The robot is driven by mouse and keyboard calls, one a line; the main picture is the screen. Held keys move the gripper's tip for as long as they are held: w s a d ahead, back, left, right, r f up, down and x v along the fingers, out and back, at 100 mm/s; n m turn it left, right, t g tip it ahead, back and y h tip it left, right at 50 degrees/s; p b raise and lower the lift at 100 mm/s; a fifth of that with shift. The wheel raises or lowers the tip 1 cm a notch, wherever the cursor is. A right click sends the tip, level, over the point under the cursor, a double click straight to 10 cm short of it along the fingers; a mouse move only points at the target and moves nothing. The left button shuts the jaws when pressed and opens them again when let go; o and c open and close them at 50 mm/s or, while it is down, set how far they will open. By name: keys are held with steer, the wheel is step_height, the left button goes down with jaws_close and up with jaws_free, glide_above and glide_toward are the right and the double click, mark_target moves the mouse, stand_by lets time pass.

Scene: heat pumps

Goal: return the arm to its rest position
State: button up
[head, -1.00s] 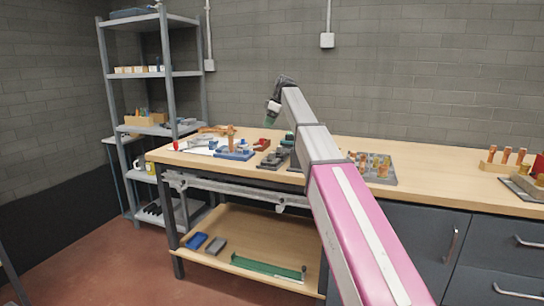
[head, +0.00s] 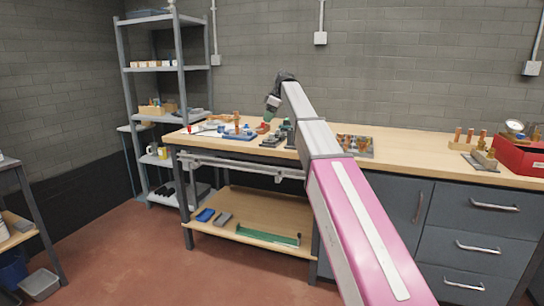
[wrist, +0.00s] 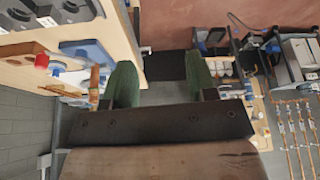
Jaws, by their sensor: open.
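My arm reaches from the lower right of the head view up over the workbench (head: 410,146), with grey links and a pink link nearest the camera. The wrist end of the arm is above the bench's left part. In the wrist view my gripper (wrist: 161,84) shows two green fingers set wide apart, with nothing between them. The floor and a dark patch show behind the gap. In the head view the fingertips are small and partly hidden by the arm.
Copper parts and blue fixtures (head: 238,133) lie on the bench near the gripper. A grey shelf unit (head: 183,75) stands at the left. The red-brown floor (head: 120,250) is open in front.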

steer(key=s+d+f+m+h, duration=0.1)
steer(key=s+d+f+m, duration=0.3)
steer(key=f, duration=0.6)
steer(key=s+d+f+m+h, duration=0.1)
steer(key=s+d+f, duration=0.2)
steer(key=s+f, duration=0.6)
steer(key=s+d+f+m, duration=0.3)
steer(key=d+f, duration=0.1)
steer(key=f, duration=0.8)
steer(key=s+d+f+m+h, duration=0.1)
steer(key=s+d+f+m, duration=0.3)
steer(key=s+f, duration=0.5)
steer(key=s+d+f+m+h, duration=0.1)
steer(key=s+d+f+m, duration=0.2)
steer(key=s+f, duration=0.6)
steer(key=s+d, duration=0.2)
steer(key=s, duration=0.3)
steer(key=shift+f+m+g+h, duration=0.25)
steer(key=shift+m+g+h, duration=0.05)
steer(key=shift+m+g, duration=0.1)
steer(key=shift+d, duration=0.1)
